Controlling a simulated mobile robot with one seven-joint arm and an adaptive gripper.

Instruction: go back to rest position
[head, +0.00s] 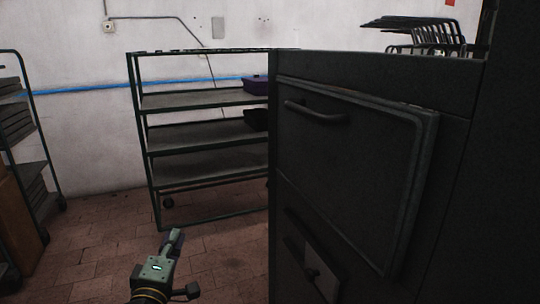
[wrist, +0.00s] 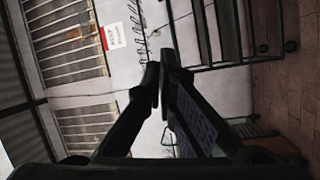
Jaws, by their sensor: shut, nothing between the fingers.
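My gripper (head: 174,236) is low in the head view, left of centre, above the tiled floor. Its fingers point up in the picture, and it holds nothing. In the wrist view my gripper (wrist: 160,84) has its two dark fingers brought together at the tips, with nothing between them. A large dark cabinet (head: 350,170) with a panel and a bar handle (head: 316,112) fills the right of the head view. The gripper is apart from it, to its left.
Another wheeled rack (head: 30,110) is at the left edge. A wire rack (head: 425,35) shows above the cabinet. Tiled floor (head: 100,235) between the racks is clear.

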